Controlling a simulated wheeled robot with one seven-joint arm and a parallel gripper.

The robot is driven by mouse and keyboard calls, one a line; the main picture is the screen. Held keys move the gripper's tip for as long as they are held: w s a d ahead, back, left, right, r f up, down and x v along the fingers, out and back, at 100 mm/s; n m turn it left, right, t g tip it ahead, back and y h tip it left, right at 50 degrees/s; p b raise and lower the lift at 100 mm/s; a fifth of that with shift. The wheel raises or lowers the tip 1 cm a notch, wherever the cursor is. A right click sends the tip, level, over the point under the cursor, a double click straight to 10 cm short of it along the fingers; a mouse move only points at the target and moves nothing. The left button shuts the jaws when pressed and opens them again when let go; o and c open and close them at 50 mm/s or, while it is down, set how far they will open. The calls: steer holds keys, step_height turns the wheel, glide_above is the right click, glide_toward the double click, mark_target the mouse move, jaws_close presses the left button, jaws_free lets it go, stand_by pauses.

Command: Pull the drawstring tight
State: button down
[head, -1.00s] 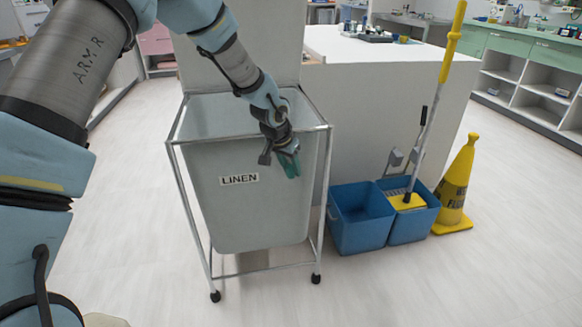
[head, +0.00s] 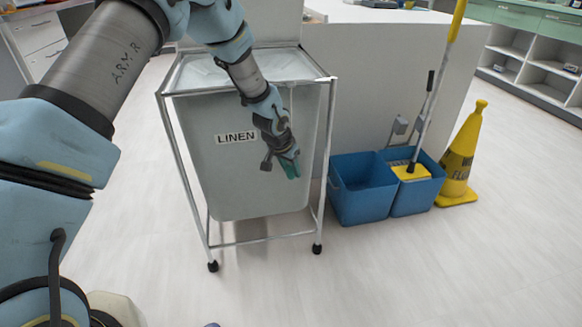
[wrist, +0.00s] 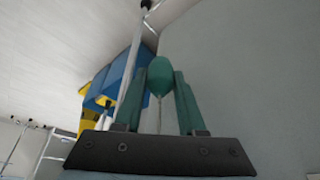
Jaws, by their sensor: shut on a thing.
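The linen hamper's pale grey bag (head: 255,185), labelled LINEN, hangs in a metal frame on casters (head: 178,160). Its top (head: 215,70) is covered by whitish material, so the inside is hidden. My gripper (head: 290,167) points down in front of the bag's right side, below the rim. In the wrist view, its teal fingers are shut on a green oval drawstring toggle (wrist: 160,77). The toggle is too small to make out in the head view.
Two blue buckets (head: 357,205) stand right of the hamper, with a yellow-handled mop (head: 425,120) in the right one. A yellow cone (head: 459,160) stands beyond them. A grey counter block (head: 375,75) is behind. The floor in front is clear.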

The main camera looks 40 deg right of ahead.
steer(key=shift+f, duration=0.2)
steer(key=c, duration=0.8)
jaws_free()
steer(key=shift+f, duration=0.15)
steer(key=o, duration=0.3)
steer(key=shift+r, duration=0.2)
steer(key=p+v, duration=0.1)
steer(key=v, duration=0.9)
steer(key=shift+r+p, duration=0.3)
steer(key=shift+r, duration=0.05)
steer(key=shift+a, duration=0.1)
